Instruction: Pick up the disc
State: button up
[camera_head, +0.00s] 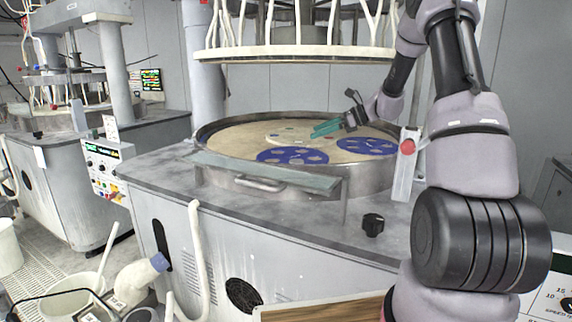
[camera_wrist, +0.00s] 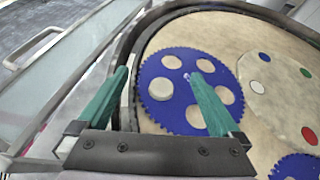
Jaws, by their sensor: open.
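A pale round disc (camera_wrist: 161,89) sits in one hole of a blue toothed carrier (camera_wrist: 183,120) in the wrist view. The carrier's other holes show the tan platen surface. In the head view, I cannot clearly pick out the disc in the near blue carrier (camera_head: 293,156). My gripper (camera_wrist: 158,74) has two teal fingers spread apart, with nothing between them.
A second blue carrier (camera_head: 366,146) lies on the right of the platen. A pale centre plate with coloured spots (camera_wrist: 275,90) lies beside the carrier. A raised rim surrounds the platen, with a glass panel and handle (camera_head: 260,183) in front. An upper plate (camera_head: 300,54) hangs above.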

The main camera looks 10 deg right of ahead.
jog(key=w+f+m, duration=0.1)
jog(key=w+f, duration=0.1)
send_near(299, 161)
jog(key=shift+w+a+f+y, duration=0.15)
jog(key=shift+w+a+f, duration=0.1)
jog(key=shift+a, duration=0.25)
jog(key=shift+w+a+f+y, duration=0.2)
jog(key=shift+a+f, duration=0.1)
jog(key=shift+a, duration=0.25)
jog(key=shift+x, duration=3.7)
jog(key=shift+f, duration=0.15)
jog(key=c, duration=1.5)
